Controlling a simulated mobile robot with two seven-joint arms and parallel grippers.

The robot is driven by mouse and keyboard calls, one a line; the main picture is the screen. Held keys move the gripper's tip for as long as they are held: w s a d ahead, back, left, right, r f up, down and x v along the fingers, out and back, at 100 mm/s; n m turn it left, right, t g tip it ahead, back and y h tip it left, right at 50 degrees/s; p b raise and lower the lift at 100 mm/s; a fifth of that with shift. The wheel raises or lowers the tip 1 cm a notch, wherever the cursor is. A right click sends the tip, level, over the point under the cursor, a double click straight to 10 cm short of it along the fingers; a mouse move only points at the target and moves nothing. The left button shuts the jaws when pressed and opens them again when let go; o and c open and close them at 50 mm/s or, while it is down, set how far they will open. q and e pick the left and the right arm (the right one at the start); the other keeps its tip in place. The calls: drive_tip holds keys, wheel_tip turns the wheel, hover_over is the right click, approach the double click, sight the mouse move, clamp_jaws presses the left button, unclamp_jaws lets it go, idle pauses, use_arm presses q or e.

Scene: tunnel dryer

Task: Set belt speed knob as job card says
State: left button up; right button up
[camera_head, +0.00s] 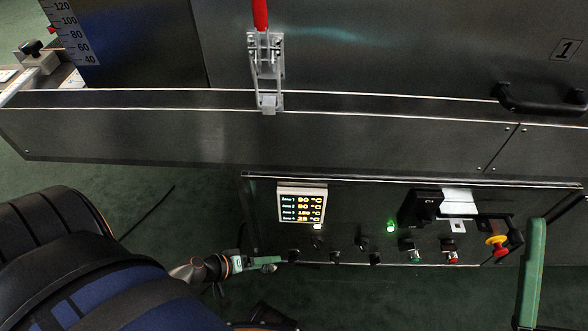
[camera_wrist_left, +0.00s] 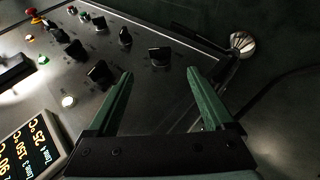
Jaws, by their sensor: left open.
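The control panel (camera_head: 270,225) carries several black knobs along its lower part; their labels are too small to read, so I cannot tell which is belt speed. My left gripper (camera_head: 265,262) is at the panel's lower left, close to the leftmost knob (camera_head: 294,255). In the left wrist view the open, empty green fingers (camera_wrist_left: 160,72) point at that knob (camera_wrist_left: 160,57), which shows just beyond and between the fingertips, apparently apart from them. No readable job card shows.
A zone temperature display (camera_head: 302,206) sits left on the panel. A clamp with a red handle (camera_head: 267,70) is above.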

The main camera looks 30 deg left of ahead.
sight(291, 259)
use_arm(q)
drive_tip(key=b+x, duration=0.3)
drive_tip(key=x, duration=0.6)
drive_tip(key=shift+w+d+f+b, duration=0.15)
drive_tip(key=shift+w+f+b, duration=0.1)
drive_tip(key=shift+f+b, duration=0.05)
drive_tip(key=shift+w+d+f, duration=0.25)
drive_tip(key=shift+w+f, duration=0.05)
drive_tip(key=shift+w, duration=0.15)
drive_tip(key=shift+c, duration=0.3)
drive_tip(key=c, duration=1.3)
drive_tip(key=shift+s+a+f+h, duration=0.1)
drive_tip(key=shift+s+f+h, duration=0.1)
drive_tip(key=shift+h, duration=0.2)
clamp_jaws()
unclamp_jaws()
drive_tip(key=shift+a+f+n+t+h, duration=0.2)
drive_tip(key=shift+t+h, duration=0.2)
drive_tip(key=shift+t, duration=0.15)
drive_tip(key=shift+a+f+n+t+h, duration=0.1)
drive_tip(key=shift+a+n+t+h, duration=0.1)
drive_tip(key=shift+t+h, duration=0.3)
drive_tip(key=shift+t, duration=0.25)
drive_tip(key=shift+d+r, duration=0.1)
